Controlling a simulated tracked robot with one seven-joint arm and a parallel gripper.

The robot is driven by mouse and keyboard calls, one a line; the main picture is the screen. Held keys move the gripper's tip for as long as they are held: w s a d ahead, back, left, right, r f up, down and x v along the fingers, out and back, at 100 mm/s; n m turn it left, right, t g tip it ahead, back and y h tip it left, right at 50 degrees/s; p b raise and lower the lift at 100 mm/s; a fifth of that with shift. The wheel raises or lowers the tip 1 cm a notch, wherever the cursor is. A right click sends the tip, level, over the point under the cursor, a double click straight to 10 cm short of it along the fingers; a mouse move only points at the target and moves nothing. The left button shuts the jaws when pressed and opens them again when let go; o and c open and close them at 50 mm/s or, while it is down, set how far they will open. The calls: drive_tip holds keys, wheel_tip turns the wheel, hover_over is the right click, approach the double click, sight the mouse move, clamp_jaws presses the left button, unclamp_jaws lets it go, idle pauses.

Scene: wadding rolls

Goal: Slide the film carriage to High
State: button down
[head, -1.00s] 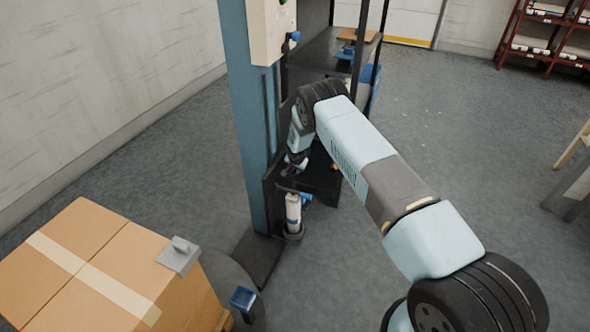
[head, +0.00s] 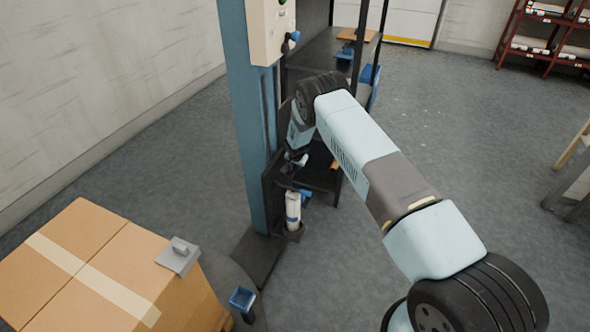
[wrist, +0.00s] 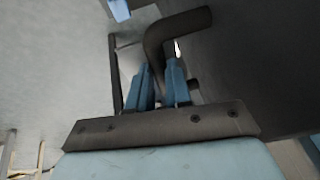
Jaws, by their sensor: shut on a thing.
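The film carriage (head: 270,190) is a dark frame on the blue mast (head: 243,120), low on its front side. A white film roll (head: 293,210) stands upright in it. My gripper (head: 294,168) is at the top of the carriage, partly hidden by my own wrist. In the wrist view, my gripper (wrist: 161,82) has its blue fingers shut on a dark bent handle (wrist: 178,28), which passes between them. The handle's attachment to the carriage is hard to make out. No High mark is readable.
A beige control box (head: 268,30) with a blue knob is high on the mast. Cardboard boxes (head: 90,265) stand at the lower left. A dark shelf unit (head: 325,55) is behind the mast. The floor to the right is mostly open.

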wheel_tip(320, 180, up, 24)
drive_tip(key=shift+f, duration=0.2)
idle(0.5)
drive_tip(key=shift+w+a, duration=0.1)
drive_tip(key=shift+w, duration=0.05)
drive_tip(key=c, duration=1.3)
unclamp_jaws()
drive_tip(key=shift+r, duration=0.2)
drive_tip(key=shift+o, duration=1.2)
drive_tip(key=shift+f, duration=0.25)
drive_tip(key=v, duration=1.3)
drive_tip(key=shift+s+r, duration=0.25)
drive_tip(key=shift+r, duration=0.05)
